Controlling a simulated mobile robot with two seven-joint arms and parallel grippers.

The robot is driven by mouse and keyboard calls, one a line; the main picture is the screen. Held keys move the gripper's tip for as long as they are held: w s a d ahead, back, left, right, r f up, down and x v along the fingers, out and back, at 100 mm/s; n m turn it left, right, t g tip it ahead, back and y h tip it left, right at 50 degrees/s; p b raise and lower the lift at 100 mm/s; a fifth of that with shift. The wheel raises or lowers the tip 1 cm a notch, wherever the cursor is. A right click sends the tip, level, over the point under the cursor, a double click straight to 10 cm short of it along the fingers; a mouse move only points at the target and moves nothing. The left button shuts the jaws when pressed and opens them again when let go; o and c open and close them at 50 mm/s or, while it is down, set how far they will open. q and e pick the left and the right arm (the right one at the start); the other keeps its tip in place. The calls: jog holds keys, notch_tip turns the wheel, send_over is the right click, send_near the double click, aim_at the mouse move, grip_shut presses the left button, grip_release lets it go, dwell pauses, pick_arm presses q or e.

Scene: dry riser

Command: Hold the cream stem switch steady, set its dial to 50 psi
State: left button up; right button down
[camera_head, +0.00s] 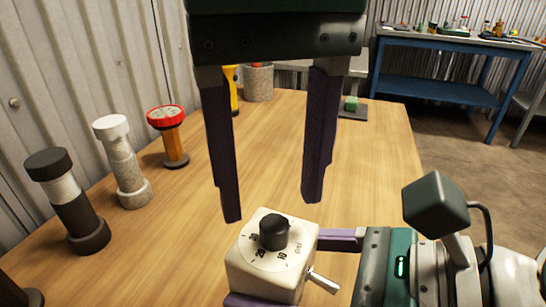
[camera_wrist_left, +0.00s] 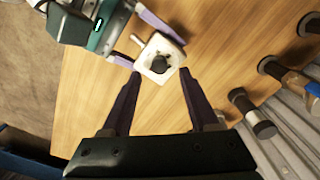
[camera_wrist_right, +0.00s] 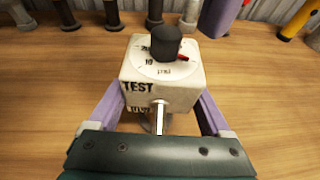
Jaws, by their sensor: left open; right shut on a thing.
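The cream stem switch (camera_head: 268,262) is a box with a black dial knob (camera_head: 274,231) on its top face, numbers around it and a metal lever on one side. My right gripper (camera_wrist_right: 160,112) is shut on its body, one finger on each side. In the right wrist view a red mark shows beside the knob (camera_wrist_right: 157,42) at the right; the number under it cannot be read. My left gripper (camera_head: 272,208) is open and empty, pointing down above and behind the switch. In the left wrist view the switch (camera_wrist_left: 160,58) lies beyond the open fingers.
Several stem-like things stand along the wall at the left: a black one (camera_head: 68,200), a white-capped one (camera_head: 123,162) and a red-topped one (camera_head: 170,136). A grey cylinder (camera_head: 258,82) stands at the back. A blue workbench (camera_head: 440,85) is far right. The middle table is clear.

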aim_at(273, 221)
pick_arm(q)
jog(key=shift+r, duration=2.4)
pick_arm(e)
grip_release()
